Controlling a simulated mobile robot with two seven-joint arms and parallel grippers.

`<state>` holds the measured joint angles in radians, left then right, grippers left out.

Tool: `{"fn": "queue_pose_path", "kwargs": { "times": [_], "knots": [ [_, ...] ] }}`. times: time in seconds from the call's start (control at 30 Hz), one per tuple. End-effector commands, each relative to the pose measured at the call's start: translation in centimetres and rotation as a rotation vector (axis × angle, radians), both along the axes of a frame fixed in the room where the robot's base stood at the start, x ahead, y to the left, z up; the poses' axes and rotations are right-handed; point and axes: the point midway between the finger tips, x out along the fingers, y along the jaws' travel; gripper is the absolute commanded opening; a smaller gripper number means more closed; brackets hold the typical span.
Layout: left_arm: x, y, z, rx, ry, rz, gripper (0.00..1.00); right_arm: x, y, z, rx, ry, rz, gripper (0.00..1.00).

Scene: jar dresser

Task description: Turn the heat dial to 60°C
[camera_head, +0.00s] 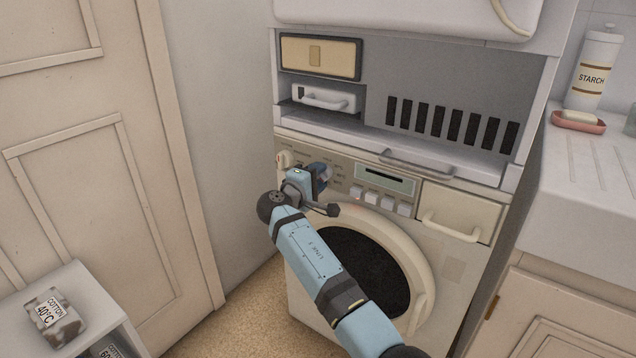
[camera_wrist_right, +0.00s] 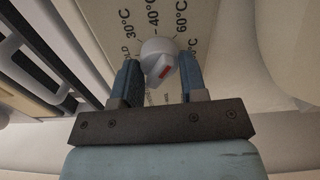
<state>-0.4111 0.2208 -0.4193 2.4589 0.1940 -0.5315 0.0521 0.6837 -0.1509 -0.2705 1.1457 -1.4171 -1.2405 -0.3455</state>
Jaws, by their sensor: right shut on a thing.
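The heat dial (camera_wrist_right: 158,52) is a pale round knob with a red mark on its front in the right wrist view. The labels 30°C, 40°C and 60°C show on the panel (camera_wrist_right: 205,30) around it, and part of a COLD label shows at the left. I cannot tell which label the red mark lines up with. My right gripper (camera_wrist_right: 158,80) is shut on the dial, one blue finger on each side. In the head view my right gripper (camera_head: 318,176) is at the control panel of the washing machine (camera_head: 449,270) and hides the dial. My left gripper is not in view.
Another pale knob (camera_head: 284,159) is left of my gripper. A display (camera_head: 385,180) and several square buttons (camera_head: 372,197) are to the right, beside a drawer with a handle (camera_head: 450,228). A handle (camera_head: 415,164) juts out above the panel. A wall is close on the left.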

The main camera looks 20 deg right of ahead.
Motion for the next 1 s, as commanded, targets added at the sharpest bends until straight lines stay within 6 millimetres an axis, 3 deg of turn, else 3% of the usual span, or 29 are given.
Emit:
{"fn": "queue_pose_path", "kwargs": {
  "times": [0.1, 0.4, 0.9, 0.93, 1.0],
  "knots": [
    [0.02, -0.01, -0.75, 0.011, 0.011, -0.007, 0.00, 0.07, -0.14, 0.02, 0.038, -0.054, 0.000, 0.16],
    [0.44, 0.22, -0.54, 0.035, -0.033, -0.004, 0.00, 0.08, -0.14, 0.20, 0.097, -0.127, 0.000, 0.16],
    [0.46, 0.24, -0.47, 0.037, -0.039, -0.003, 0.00, 0.08, -0.17, 0.30, 0.105, -0.138, -0.001, 0.16],
    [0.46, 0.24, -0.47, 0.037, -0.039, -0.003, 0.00, 0.08, -0.17, 0.31, 0.105, -0.139, -0.001, 0.46],
    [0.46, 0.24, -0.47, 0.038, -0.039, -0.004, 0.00, 0.06, -0.15, 0.28, 0.105, -0.138, -0.001, 0.62]
  ]
}}
